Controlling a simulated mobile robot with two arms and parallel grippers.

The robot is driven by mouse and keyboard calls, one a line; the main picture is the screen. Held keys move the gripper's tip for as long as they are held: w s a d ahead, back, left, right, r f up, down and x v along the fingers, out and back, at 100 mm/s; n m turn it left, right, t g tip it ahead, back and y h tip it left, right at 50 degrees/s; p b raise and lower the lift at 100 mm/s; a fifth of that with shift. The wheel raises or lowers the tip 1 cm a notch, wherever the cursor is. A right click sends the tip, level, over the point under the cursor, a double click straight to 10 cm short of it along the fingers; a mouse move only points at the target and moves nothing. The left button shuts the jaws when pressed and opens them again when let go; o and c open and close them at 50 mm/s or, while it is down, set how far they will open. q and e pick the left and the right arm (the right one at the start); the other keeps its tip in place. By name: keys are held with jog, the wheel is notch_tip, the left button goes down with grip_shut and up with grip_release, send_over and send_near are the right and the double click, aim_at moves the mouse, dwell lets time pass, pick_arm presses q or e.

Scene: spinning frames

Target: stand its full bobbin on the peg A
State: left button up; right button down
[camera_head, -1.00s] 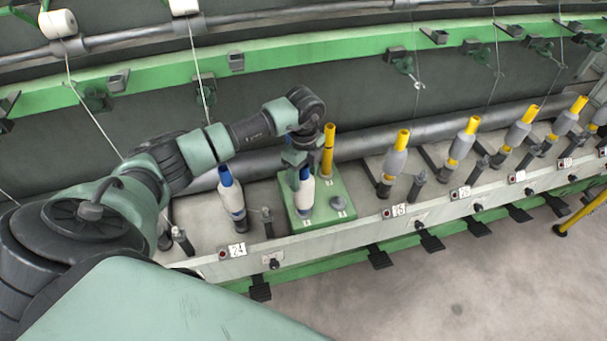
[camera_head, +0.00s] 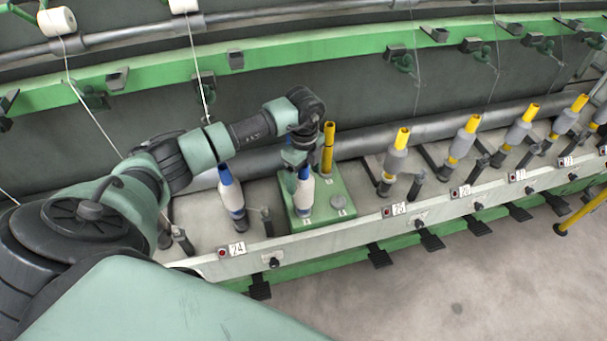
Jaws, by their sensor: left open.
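A full bobbin (camera_head: 303,195), white with a blue top, stands upright on a green block (camera_head: 330,217) on the rail. My left gripper (camera_head: 299,166) is open at the bobbin's blue tip, pointing down. The fingers are small and partly hidden by the wrist, so I cannot tell whether they touch it. A bare yellow tube (camera_head: 328,148) stands at the back of the same block. A grey round spot (camera_head: 338,202) shows at its front right. The block's small labels are too small to read, so I cannot tell which place is A. My right gripper is not in view.
Another white bobbin with a blue top (camera_head: 231,193) stands left of the block, near label 24 (camera_head: 237,249). Grey bobbins on yellow tubes (camera_head: 396,162) line the rail to the right. A long grey pipe (camera_head: 430,123) runs behind. Threads hang from above.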

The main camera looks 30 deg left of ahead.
pick_arm(q)
jog(key=shift+r+b, duration=0.9)
jog(key=shift+r, duration=3)
